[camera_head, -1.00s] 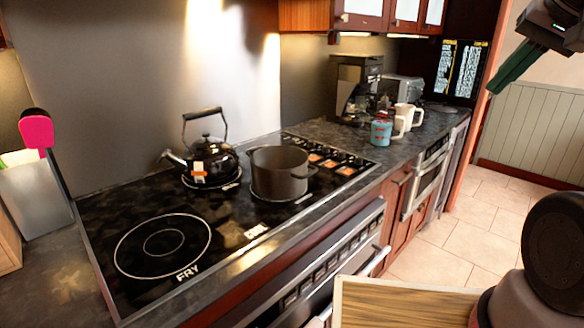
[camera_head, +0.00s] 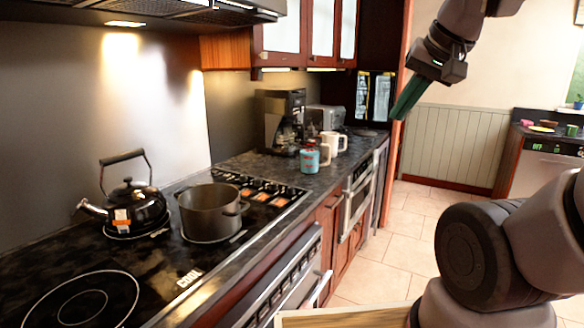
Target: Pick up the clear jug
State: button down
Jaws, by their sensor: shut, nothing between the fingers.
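I cannot make out a clear jug for certain. A dark, glassy shape (camera_head: 287,140) sits at the front of the coffee maker (camera_head: 272,115) on the far counter; it is too small to tell if it is a jug. Beside it stand a blue-and-red jar (camera_head: 310,158) and light mugs or pitchers (camera_head: 331,144). My gripper (camera_head: 398,113) hangs in the air at the upper right, green fingers pointing down and left. Its fingers are together and empty, apart from everything on the counter.
A kettle (camera_head: 136,207) and a grey pot (camera_head: 210,211) stand on the black stove (camera_head: 80,260). A silver toaster-like box (camera_head: 327,117) is behind the mugs. Cabinets (camera_head: 335,35) hang above the counter. The tiled floor (camera_head: 400,235) to the right is open.

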aim_at(309, 148)
jog(key=i+l+u, duration=0.1)
jog(key=i+l, duration=0.5)
jog(key=i+l+u, duration=0.15)
jog(key=l, duration=0.3)
jog(key=i+l+u, duration=0.1)
jog(key=i+l, duration=0.55)
jog(key=l, duration=0.15)
jog(key=i+l+u, duration=0.15)
jog(key=l, duration=0.25)
jog(key=i+l+u, duration=0.1)
jog(key=i+l, duration=0.2)
jog(key=l, duration=0.15)
jog(key=i+l, duration=0.35)
